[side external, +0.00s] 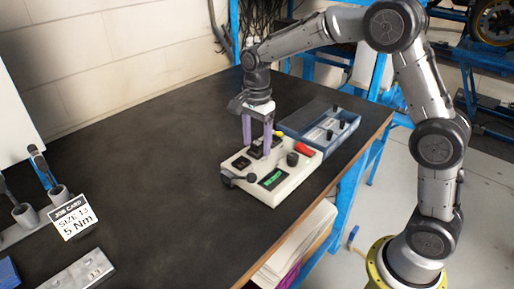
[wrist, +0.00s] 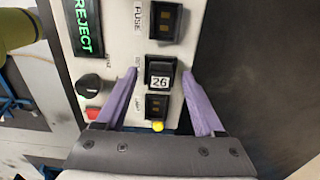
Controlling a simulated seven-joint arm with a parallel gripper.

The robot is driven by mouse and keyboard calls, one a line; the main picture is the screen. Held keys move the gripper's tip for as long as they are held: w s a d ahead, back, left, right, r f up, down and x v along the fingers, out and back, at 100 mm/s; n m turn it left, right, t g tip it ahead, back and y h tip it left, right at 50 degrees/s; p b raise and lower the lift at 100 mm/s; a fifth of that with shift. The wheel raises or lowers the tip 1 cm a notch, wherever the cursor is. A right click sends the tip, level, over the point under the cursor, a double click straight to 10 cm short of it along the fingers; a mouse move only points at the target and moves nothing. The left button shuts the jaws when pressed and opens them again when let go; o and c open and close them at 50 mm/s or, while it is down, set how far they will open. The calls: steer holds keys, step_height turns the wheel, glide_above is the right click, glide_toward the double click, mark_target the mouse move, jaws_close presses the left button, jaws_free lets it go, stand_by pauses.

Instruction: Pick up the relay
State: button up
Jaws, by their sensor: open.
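The relay appears to be the black block with a white "26" tag (wrist: 160,76), seated in the middle socket of the cream test box (wrist: 118,30). The label beside it is too small to read surely. My gripper (wrist: 160,72) is open, with its purple fingers on either side of the block and a visible gap to each side. In the side view my gripper (side external: 257,148) points down over the test box (side external: 291,182). The block is partly hidden between the fingers there.
A socket marked FUSE (wrist: 166,20) and another socket (wrist: 157,106) flank the block. A black knob (wrist: 91,87), red button (wrist: 92,113) and green REJECT display (wrist: 86,28) share the panel. A blue-grey tray (side external: 330,122) stands behind the box.

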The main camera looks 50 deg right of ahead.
jaws_close()
stand_by(0.3)
